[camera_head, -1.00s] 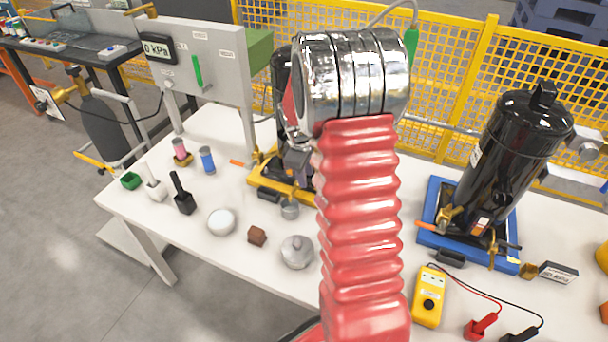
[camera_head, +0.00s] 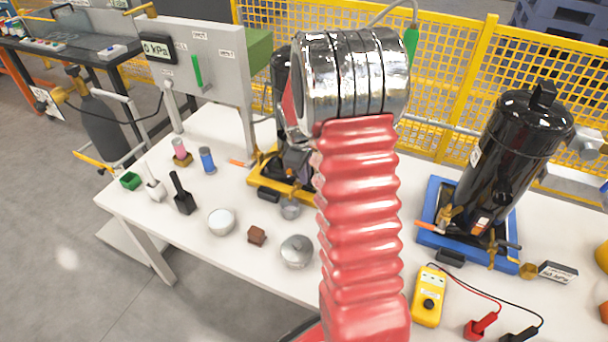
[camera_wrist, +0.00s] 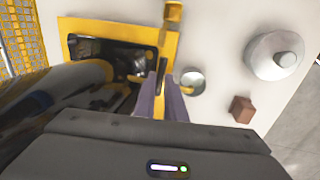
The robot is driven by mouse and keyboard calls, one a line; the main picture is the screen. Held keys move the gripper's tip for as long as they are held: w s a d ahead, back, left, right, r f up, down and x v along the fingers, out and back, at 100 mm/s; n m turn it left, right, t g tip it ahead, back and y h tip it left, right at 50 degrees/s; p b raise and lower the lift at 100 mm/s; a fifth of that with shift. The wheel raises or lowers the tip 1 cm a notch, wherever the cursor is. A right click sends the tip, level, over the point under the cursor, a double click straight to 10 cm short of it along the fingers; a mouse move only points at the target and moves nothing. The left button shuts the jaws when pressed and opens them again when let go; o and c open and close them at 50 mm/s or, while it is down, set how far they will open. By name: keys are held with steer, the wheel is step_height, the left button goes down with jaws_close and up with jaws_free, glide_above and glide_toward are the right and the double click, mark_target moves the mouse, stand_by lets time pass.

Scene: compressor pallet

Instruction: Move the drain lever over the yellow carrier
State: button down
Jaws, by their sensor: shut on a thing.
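The yellow carrier (camera_wrist: 110,24) is a yellow-edged frame under a black compressor. In the head view the carrier's front edge (camera_head: 268,184) shows at the middle of the table, partly behind my arm. My gripper (camera_wrist: 162,82) is at the carrier's edge, its two grey-purple fingers close together. It also shows in the head view (camera_head: 297,162), low over the carrier. The fingers are shut on a small yellow piece, which I take to be the drain lever (camera_wrist: 160,68). The fingers cover most of it, so its angle cannot be told.
A small metal cup (camera_wrist: 193,82) stands close beside the gripper. A blue carrier (camera_head: 427,235) with another black compressor (camera_head: 515,140) stands at the right.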

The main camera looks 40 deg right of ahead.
steer(key=shift+s+a+f+m, duration=0.1)
steer(key=shift+a+m, duration=0.05)
steer(key=shift+m, duration=0.25)
steer(key=shift+a+m+g, duration=0.25)
steer(key=shift+m, duration=0.9)
steer(key=shift+a+m+g, duration=0.25)
steer(key=shift+m+g, duration=0.05)
steer(key=shift+m, duration=0.8)
steer(key=shift+a+m+g, duration=0.25)
steer(key=shift+m, duration=0.9)
steer(key=shift+s+f, duration=0.1)
steer(key=c, duration=1.8)
jaws_free()
steer(key=shift+w+r, duration=0.2)
steer(key=a+r, duration=0.1)
steer(key=r, duration=0.8)
steer(key=a+r, duration=0.1)
steer(key=r, duration=0.3)
steer(key=shift+w+a+r, duration=0.15)
steer(key=shift+w+a, duration=0.05)
steer(key=shift+a, duration=0.1)
